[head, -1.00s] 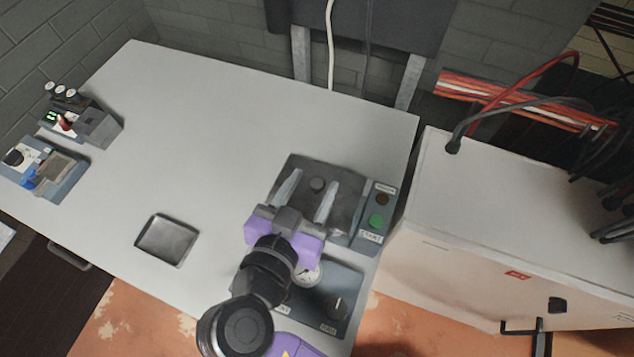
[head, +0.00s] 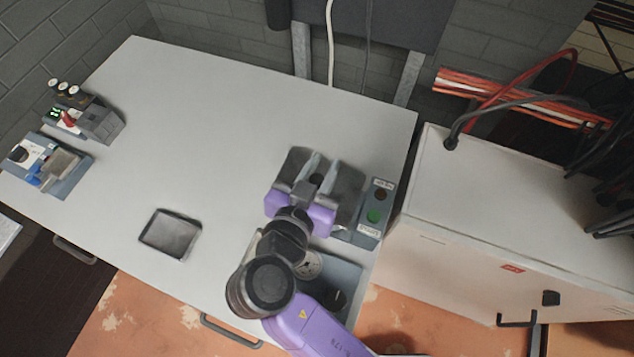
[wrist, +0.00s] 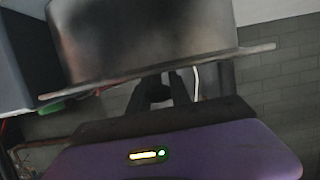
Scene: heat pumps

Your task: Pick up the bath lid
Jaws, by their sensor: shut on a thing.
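The bath lid (head: 346,195) is a dark grey metal cover at the right side of the table. My gripper (head: 318,176) is over it, with its two grey fingers close together on the lid's small dark knob. In the wrist view, the fingers (wrist: 167,88) meet just below a large dark metal body with a thin projecting rim (wrist: 250,48), which looks like the lid. My purple gripper body hides part of the lid's near side. I cannot tell whether the lid is clear of the bath (head: 368,232) beneath it.
A control strip with a green button (head: 374,216) lies right of the lid. A shallow metal tray (head: 170,236) and small devices (head: 84,118) stand left. A white cabinet (head: 510,205) stands right. The table's middle is clear.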

